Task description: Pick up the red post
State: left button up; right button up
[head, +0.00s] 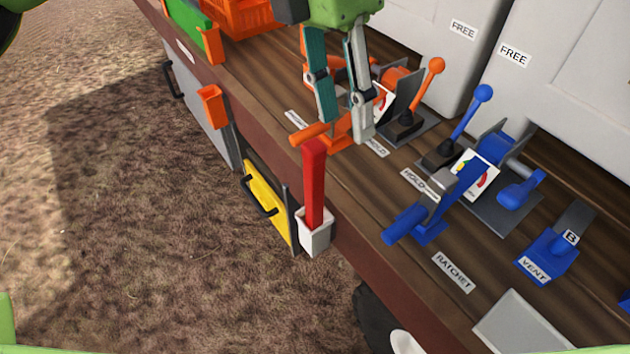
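The red post (314,185) stands upright in a small white holder (314,238) on the front side of the wooden deck. Its lower end is hidden inside the holder. My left gripper (345,128) comes down from the top of the head view, above and slightly right of the post's top. Its two fingers are apart, with orange parts of the deck showing behind and between them. It does not hold the post, and I cannot tell its exact height above the deck. My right gripper does not show.
Orange levers (428,80) and blue levers (471,115) stand up from the deck right of the post. An empty orange holder (211,105) and a yellow panel (266,202) are on the front side. White bins (570,80) stand behind. Bare ground lies left.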

aim_at(315, 147)
pick_arm(q)
jog(key=a, duration=0.1)
jog(key=y, duration=0.1)
jog(key=a+t, duration=0.1)
jog(key=shift+w+a+r+y, duration=0.35)
jog(key=shift+y, duration=0.05)
jog(key=shift+a+f, duration=0.2)
jog(key=shift+a, duration=0.1)
notch_tip(315, 147, down, 8)
jog(key=shift+r+p, duration=0.15)
jog(key=shift+p, duration=0.7)
jog(key=shift+f+p, duration=0.45)
jog(key=shift+f, duration=0.05)
jog(key=f+p, duration=0.1)
jog(key=f, duration=0.2)
jog(key=shift+w+a+f+p, duration=0.15)
jog(key=shift+w+f+p, duration=0.1)
jog(key=shift+p, duration=0.15)
jog(key=shift+f, duration=0.5)
jog(key=shift+c, duration=0.5)
grip_shut()
